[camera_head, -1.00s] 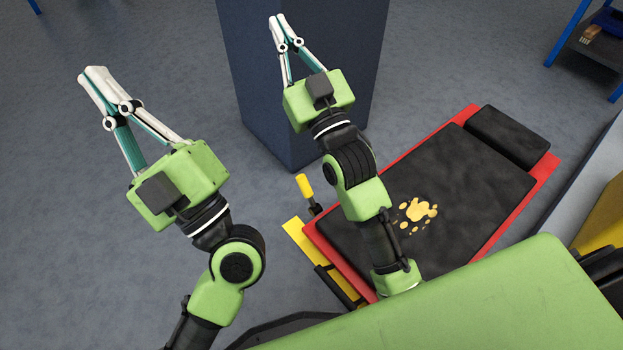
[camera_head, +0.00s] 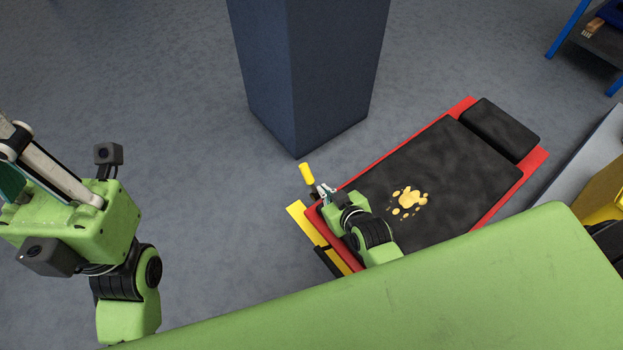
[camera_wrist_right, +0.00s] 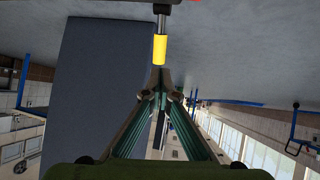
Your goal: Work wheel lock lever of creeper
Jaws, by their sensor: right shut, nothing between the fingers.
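The creeper is a red board (camera_head: 362,172) with a black pad and a yellow paw print. A lever with a yellow handle (camera_head: 307,173) stands at its near left corner, beside a yellow strip. My right gripper (camera_head: 324,189) is just right of the lever, low over the creeper's corner. In the right wrist view the yellow handle (camera_wrist_right: 160,48) hangs just beyond the closed fingertips (camera_wrist_right: 158,82); I cannot tell whether they touch. My left gripper (camera_head: 28,160) is at the left edge, its fingertips cut off by the frame.
A dark blue pillar (camera_head: 300,80) stands behind the lever, close to the creeper. A black headrest (camera_head: 499,130) lies at the creeper's far end. A shelf with blue legs (camera_head: 568,30) is at the top right. The grey floor to the left is clear.

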